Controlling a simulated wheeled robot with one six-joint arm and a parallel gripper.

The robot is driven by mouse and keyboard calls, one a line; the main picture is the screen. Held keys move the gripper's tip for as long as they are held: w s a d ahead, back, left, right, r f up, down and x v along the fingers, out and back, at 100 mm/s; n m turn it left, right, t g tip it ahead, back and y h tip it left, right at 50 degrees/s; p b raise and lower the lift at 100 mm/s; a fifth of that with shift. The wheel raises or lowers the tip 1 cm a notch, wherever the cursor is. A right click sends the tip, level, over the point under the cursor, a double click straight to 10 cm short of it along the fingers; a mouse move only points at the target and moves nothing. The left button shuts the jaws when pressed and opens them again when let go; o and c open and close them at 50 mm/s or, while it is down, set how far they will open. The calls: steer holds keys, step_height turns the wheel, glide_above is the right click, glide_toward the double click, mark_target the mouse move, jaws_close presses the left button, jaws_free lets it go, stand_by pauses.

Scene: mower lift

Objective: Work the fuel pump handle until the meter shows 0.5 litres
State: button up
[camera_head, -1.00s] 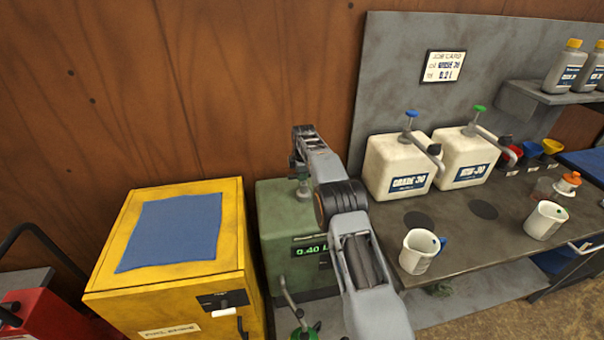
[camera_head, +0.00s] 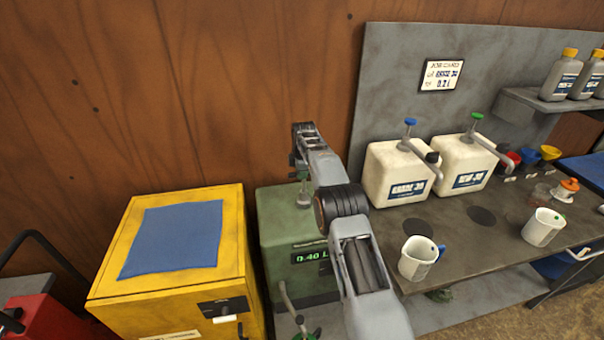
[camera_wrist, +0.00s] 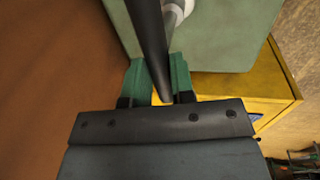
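The green fuel pump (camera_head: 280,222) stands between the yellow cabinet and the workbench. Its meter (camera_head: 310,257) reads 0.40 L. My gripper (camera_head: 301,176) is above the pump top, pointing down, and my arm hides part of the pump. In the wrist view, the green fingertips of my gripper (camera_wrist: 158,82) are on either side of a dark bar, the pump handle (camera_wrist: 150,40), and look shut on it. The pump's green body (camera_wrist: 225,30) shows beyond the handle there. In the head view the handle is mostly hidden.
The yellow cabinet (camera_head: 110,275) with a blue cloth (camera_head: 172,240) stands left of the pump. The workbench (camera_head: 455,245) at right holds two white jugs (camera_head: 397,175) (camera_head: 463,165) and measuring cups (camera_head: 416,262) (camera_head: 541,228). A wooden wall (camera_head: 180,90) is close behind. A hose nozzle (camera_head: 290,305) is low in front.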

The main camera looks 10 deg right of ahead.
steer(key=o, duration=0.4)
steer(key=shift+f, duration=0.1)
steer(key=shift+o, duration=0.2)
step_height(320, 180, up, 14)
steer(key=s, duration=0.2)
steer(key=shift+s+f, duration=0.2)
steer(key=shift+s, duration=0.15)
